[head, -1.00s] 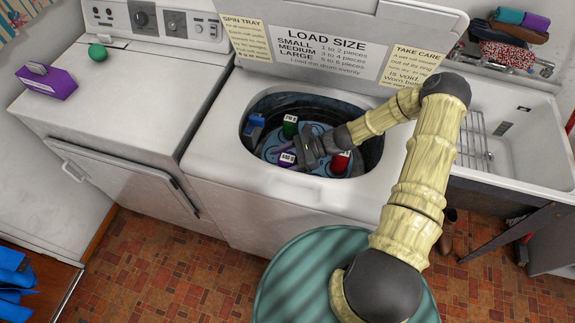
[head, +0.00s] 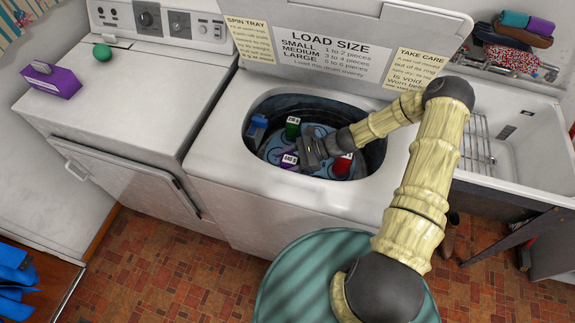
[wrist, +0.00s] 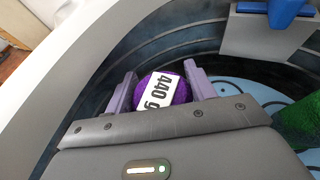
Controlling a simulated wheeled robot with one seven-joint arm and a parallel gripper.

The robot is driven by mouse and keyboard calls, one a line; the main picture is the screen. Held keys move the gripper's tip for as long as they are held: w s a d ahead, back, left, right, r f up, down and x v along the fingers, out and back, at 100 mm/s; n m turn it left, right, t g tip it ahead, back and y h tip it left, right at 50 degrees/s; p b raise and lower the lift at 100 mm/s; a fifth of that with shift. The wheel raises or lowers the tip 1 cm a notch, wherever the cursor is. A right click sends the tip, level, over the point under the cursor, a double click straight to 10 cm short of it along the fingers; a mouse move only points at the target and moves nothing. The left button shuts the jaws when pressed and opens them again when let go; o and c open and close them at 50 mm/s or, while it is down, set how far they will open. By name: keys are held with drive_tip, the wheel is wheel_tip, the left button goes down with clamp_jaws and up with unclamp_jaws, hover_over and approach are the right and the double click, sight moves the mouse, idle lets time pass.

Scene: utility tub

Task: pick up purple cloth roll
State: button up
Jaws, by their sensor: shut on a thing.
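The purple cloth roll (head: 286,167) is in the open round tub of the washing machine, near its front left. It has a white label, which reads 440 g in the wrist view (wrist: 181,92). My gripper (head: 297,155) reaches into the tub from the right and is shut on the roll. In the wrist view the roll sits between the two pale purple fingers. Its lower part is hidden by the gripper body, and I cannot tell whether it still touches the tub floor.
The tub (head: 262,112) also holds a blue item (head: 257,128), a green roll (head: 292,132) and a red roll (head: 341,167). The tub rim surrounds my gripper. The raised lid (head: 340,20) stands behind. A sink (head: 530,150) is at right; a purple box (head: 55,82) and green ball (head: 102,52) are at left.

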drive_tip(key=shift+r, duration=0.15)
wheel_tip(320, 180, up, 18)
drive_tip(key=b, duration=0.1)
idle(0.3)
idle(0.5)
